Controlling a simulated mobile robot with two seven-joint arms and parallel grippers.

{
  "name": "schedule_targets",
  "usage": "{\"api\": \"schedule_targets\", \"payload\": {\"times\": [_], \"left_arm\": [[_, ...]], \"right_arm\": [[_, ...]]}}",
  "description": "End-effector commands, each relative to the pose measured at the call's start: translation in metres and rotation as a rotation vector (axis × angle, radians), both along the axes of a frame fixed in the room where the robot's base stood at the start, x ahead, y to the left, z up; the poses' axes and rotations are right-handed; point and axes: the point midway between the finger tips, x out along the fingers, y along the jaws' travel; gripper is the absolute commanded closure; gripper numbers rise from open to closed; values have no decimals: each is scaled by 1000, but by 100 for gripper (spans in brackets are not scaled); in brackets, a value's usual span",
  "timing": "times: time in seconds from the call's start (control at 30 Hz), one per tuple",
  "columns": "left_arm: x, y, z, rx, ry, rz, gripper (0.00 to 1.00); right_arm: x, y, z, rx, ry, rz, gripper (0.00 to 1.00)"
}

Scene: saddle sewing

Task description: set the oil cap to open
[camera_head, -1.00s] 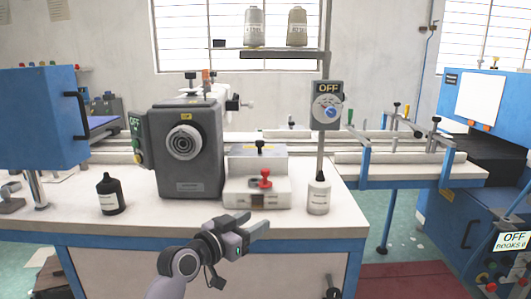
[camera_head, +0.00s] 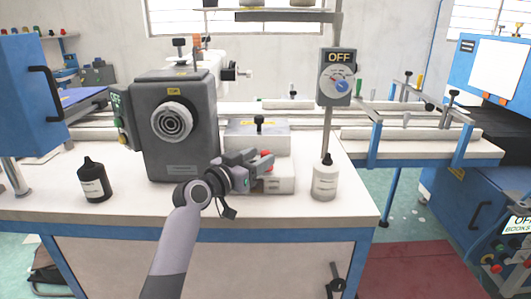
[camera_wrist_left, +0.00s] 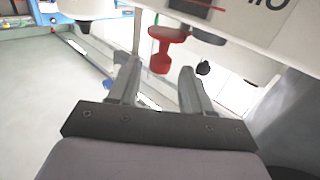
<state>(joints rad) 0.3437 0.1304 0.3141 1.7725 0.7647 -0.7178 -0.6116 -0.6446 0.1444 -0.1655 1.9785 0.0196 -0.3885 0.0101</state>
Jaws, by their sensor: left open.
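The oil cap looks to be the red T-shaped knob (camera_head: 267,154) at the front of the white oil unit (camera_head: 281,184). My left gripper (camera_head: 259,163) is in front of the unit and partly covers the red knob in the head view. In the left wrist view the red knob (camera_wrist_left: 166,46) stands out beyond the open fingers of the left gripper (camera_wrist_left: 158,70), roughly between their tips. I see no grip on it. Whether a finger touches it, I cannot tell. My right gripper is not in view.
A dark grey machine head (camera_head: 178,125) stands left of the oil unit. A white bottle (camera_head: 324,182) stands close on its right, below a post with an OFF dial box (camera_head: 337,78). A black bottle (camera_head: 93,182) is at the left. The table front (camera_head: 140,210) is clear.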

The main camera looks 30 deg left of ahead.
Motion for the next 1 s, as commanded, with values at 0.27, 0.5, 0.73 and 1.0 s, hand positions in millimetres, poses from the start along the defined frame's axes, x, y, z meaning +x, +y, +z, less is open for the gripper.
{"api": "schedule_targets", "payload": {"times": [0.27, 0.5, 0.73, 1.0], "left_arm": [[28, -5, 0, -1, 0, -1, 50], [34, -5, 0, 0, 0, -1, 50], [34, -5, 0, 0, 0, -1, 70], [34, -5, 1, 0, -1, 1, 100]], "right_arm": [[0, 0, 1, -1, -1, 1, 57], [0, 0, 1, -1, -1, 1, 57], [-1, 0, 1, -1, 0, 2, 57], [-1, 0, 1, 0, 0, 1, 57]]}}
